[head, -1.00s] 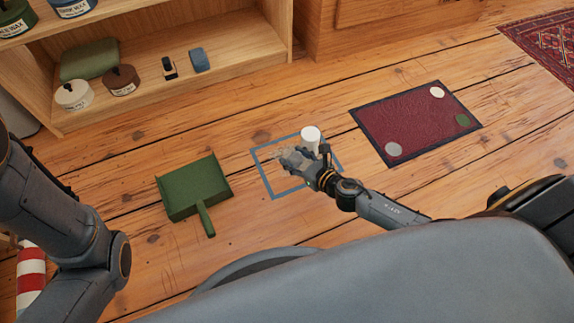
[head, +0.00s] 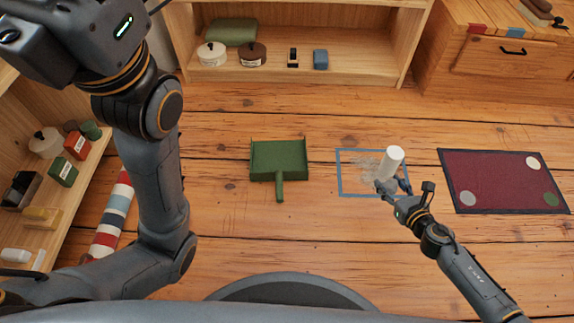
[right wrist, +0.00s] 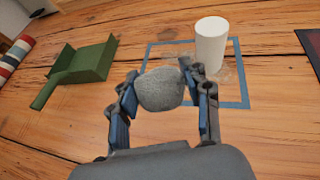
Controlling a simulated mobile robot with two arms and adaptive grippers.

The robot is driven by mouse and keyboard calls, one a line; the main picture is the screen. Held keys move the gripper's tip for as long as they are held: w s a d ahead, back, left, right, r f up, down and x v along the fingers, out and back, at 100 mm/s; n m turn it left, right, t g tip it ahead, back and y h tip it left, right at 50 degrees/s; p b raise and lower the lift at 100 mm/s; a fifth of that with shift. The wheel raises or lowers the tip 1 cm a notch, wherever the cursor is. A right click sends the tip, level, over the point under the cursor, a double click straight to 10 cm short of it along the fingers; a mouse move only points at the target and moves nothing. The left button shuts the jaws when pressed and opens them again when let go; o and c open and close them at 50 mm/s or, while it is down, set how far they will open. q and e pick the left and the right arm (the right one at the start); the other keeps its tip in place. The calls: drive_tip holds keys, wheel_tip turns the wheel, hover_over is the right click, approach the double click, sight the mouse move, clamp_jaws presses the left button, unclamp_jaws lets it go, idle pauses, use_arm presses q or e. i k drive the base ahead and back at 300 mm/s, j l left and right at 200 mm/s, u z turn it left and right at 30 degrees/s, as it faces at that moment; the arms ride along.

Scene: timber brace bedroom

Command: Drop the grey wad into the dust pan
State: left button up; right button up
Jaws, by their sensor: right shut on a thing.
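The grey wad (right wrist: 160,89) is a rounded lump between the fingers of my right gripper (right wrist: 161,92) in the right wrist view. My right gripper (head: 389,186) is shut on it. In the head view the gripper is over the right part of the blue square outline, and I cannot make out the wad there. The green dust pan (head: 278,158) lies on the floor to the left of the square, its handle towards me. It is empty and also shows at the upper left of the right wrist view (right wrist: 82,60). My left gripper's fingers are not seen.
A white cylinder (head: 392,160) stands upright beside my right gripper, within the blue square outline (head: 341,180). A dark red mat (head: 495,180) with discs lies to the right. Shelves stand at the back and left. Floor between pan and square is clear.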

sight(289, 160)
drive_tip(key=i+j, duration=0.2)
drive_tip(key=j, duration=0.15)
drive_tip(key=i+j, duration=0.2)
drive_tip(key=j, duration=0.15)
drive_tip(key=i+j, duration=0.25)
drive_tip(key=j, duration=0.1)
